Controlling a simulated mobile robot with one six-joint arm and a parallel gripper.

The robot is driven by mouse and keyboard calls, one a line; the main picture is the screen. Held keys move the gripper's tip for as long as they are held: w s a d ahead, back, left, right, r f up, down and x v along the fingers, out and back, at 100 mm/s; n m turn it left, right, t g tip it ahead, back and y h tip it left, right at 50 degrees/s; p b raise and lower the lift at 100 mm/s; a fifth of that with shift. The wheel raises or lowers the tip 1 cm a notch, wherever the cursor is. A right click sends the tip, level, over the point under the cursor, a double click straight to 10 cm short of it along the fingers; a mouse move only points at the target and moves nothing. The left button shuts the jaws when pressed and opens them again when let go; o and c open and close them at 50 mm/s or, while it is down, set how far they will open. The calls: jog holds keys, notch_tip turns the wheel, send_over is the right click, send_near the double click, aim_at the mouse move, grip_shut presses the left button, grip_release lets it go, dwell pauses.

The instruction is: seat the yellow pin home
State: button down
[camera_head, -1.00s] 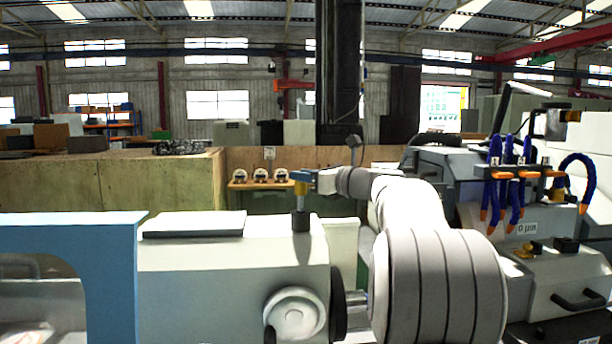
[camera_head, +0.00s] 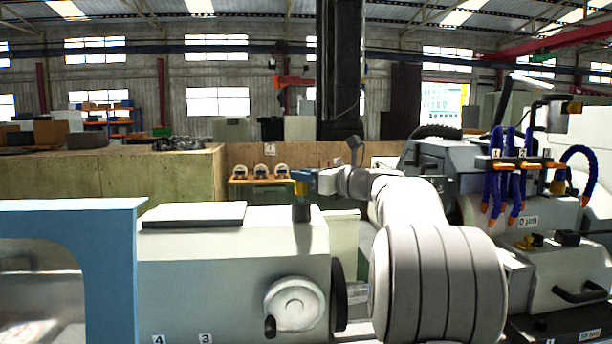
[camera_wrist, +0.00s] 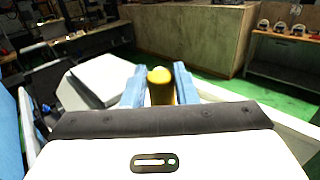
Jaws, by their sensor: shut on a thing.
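The yellow pin (camera_wrist: 160,86) stands between the two blue fingers of my gripper (camera_wrist: 159,88) in the wrist view; its rounded head shows and its lower end is hidden. In the head view my gripper (camera_head: 302,182) is shut on the yellow pin (camera_head: 299,188), over the dark upright collar (camera_head: 301,213) on the right end of the pale machine housing (camera_head: 235,255). The pin's yellow part is just above the collar, with little or no shank showing between. I cannot tell how deep the pin sits.
A flat grey cover (camera_head: 195,215) lies on the housing, left of the collar. A handwheel (camera_head: 295,303) is on the housing's front. Blue coolant hoses (camera_head: 508,180) and a grey machine head stand to the right. A shelf with several small round items (camera_head: 262,176) is behind.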

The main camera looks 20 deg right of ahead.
jog(key=shift+f+b, duration=0.5)
jog(key=shift+f, duration=0.25)
jog(key=c, duration=1.1)
grip_release()
jog(key=b+v, duration=0.1)
jog(key=v, duration=0.7)
jog(key=shift+w, duration=0.1)
